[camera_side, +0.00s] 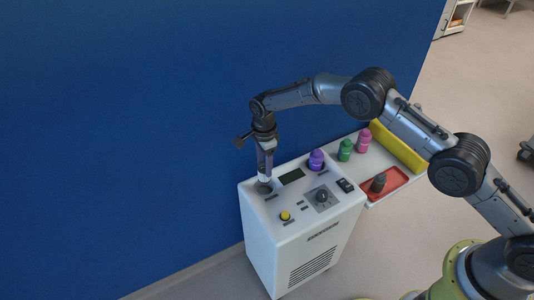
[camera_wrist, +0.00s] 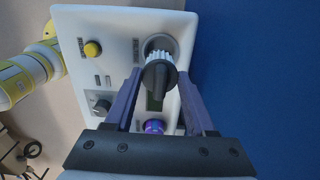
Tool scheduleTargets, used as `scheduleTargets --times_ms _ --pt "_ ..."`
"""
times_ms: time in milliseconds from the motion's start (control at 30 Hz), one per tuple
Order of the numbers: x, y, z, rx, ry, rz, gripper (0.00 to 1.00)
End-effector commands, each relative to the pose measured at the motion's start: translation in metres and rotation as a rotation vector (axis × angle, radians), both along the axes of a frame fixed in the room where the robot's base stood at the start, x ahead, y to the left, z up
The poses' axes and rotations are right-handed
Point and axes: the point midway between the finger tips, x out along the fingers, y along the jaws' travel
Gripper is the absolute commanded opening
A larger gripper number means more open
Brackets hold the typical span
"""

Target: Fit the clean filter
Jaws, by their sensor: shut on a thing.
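The clean filter (camera_wrist: 167,57) is a white ridged piece with a dark grip on top. My gripper (camera_wrist: 158,78) is shut on it, one finger on each side of the grip. In the side view my gripper (camera_side: 265,172) points straight down at the back left corner of the white machine (camera_side: 262,218). The filter's lower end is at the round grey socket (camera_wrist: 149,43) there. I cannot tell how deep it sits. A dark grey filter (camera_side: 379,183) stands in the red tray (camera_side: 395,178) beside the machine.
Green (camera_side: 345,150) and pink (camera_side: 363,141) bottles and a yellow box (camera_side: 398,147) stand on the side shelf. A blue wall (camera_side: 130,130) rises behind.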

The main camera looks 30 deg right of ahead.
Motion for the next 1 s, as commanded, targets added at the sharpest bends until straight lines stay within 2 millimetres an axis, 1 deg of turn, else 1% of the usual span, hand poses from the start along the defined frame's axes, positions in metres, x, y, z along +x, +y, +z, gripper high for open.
scheduleTargets --times_ms 267,500,700,1000 --pt "0.001 0.0 -0.018 0.001 -0.002 0.0 0.01" --pt "0.001 0.0 -0.042 0.001 -0.002 0.0 0.01" --pt "0.001 0.0 -0.057 0.001 -0.003 0.0 0.01" --pt "0.001 0.0 -0.064 0.001 -0.003 0.0 0.01"
